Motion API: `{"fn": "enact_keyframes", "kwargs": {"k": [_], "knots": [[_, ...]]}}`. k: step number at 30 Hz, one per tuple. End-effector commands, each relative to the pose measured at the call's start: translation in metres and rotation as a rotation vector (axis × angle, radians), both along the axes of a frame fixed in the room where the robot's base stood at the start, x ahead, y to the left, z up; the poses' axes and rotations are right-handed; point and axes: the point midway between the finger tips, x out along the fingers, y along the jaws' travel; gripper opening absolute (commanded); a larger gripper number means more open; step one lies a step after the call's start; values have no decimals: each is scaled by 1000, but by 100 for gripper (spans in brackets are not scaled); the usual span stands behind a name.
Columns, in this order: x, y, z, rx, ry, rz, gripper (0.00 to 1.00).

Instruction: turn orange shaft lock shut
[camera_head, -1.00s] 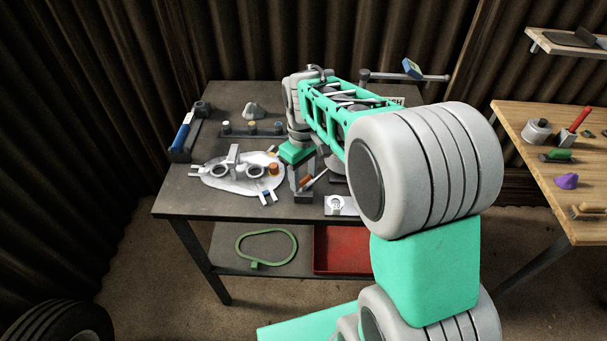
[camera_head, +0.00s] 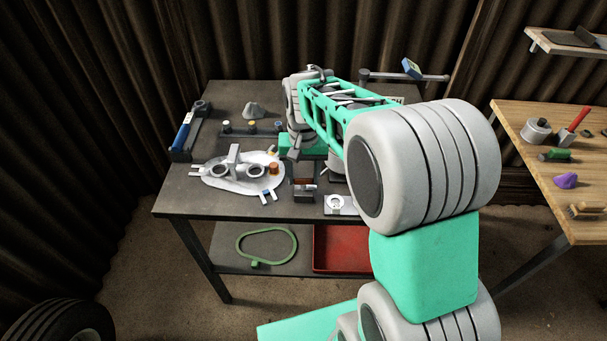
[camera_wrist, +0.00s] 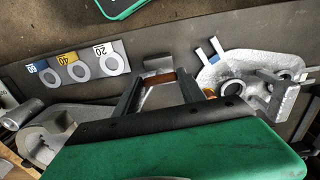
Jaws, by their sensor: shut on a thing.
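The orange shaft lock (camera_wrist: 160,79) shows as a short brownish-orange bar between my two fingers in the wrist view. In the head view it is a small dark orange patch (camera_head: 303,181) above a grey block (camera_head: 304,194) near the table's front. My gripper (camera_wrist: 160,84) is shut on the lock, with one grey finger at each end of the bar. In the head view, my gripper (camera_head: 303,177) reaches down over the block from behind. My fingers and the green gripper body hide part of the lock and its mount.
A pale casting (camera_head: 215,182) with an orange cap (camera_head: 274,168) lies left of the block. A plate with numbered rings (camera_wrist: 82,66) lies on the other side, near my gripper. A blue-handled tool (camera_head: 183,134) is at the table's left edge. The front left tabletop is clear.

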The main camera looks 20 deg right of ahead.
Motion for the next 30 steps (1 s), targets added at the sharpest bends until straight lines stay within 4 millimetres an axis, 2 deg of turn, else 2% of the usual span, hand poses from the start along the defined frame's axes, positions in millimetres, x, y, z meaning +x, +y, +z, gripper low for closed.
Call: {"fn": "enact_keyframes", "kwargs": {"k": [19, 20, 27, 30], "knots": [[0, 0, 1, 0, -1, -53, 7], [0, 0, 1, 1, -1, -53, 50], [0, 0, 0, 0, -1, -52, 69], [0, 0, 0, 0, 0, -52, 69]]}}
